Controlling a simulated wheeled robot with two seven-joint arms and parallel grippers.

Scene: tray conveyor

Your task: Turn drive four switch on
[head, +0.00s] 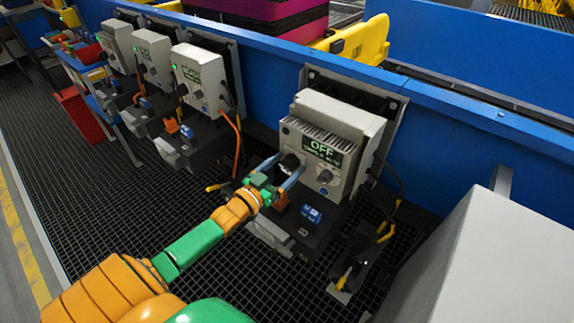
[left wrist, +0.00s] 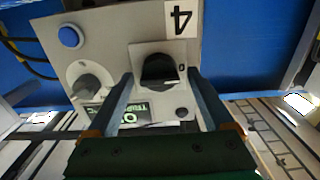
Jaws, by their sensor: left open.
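The nearest drive box, a grey finned unit (head: 325,150), has a display (head: 321,147) reading OFF. In the left wrist view its panel (left wrist: 115,25) appears upside down with a "4" label (left wrist: 181,18). A black rotary switch (left wrist: 160,70) sits on a pale square plate, with a "0" mark beside it. My left gripper (head: 284,164) is at the box's front, and its two blue-grey fingers also show in the left wrist view (left wrist: 160,82). The fingers are open, one on each side of the switch. I cannot tell whether they touch it. My right gripper is out of view.
The panel also carries a grey knob (left wrist: 90,82) and a blue button (left wrist: 70,36). Several similar drive boxes, such as one with a green READY display (head: 191,75), stand along the blue rail (head: 440,95). A large grey block (head: 490,260) is at lower right. Dark grating (head: 210,285) covers the floor.

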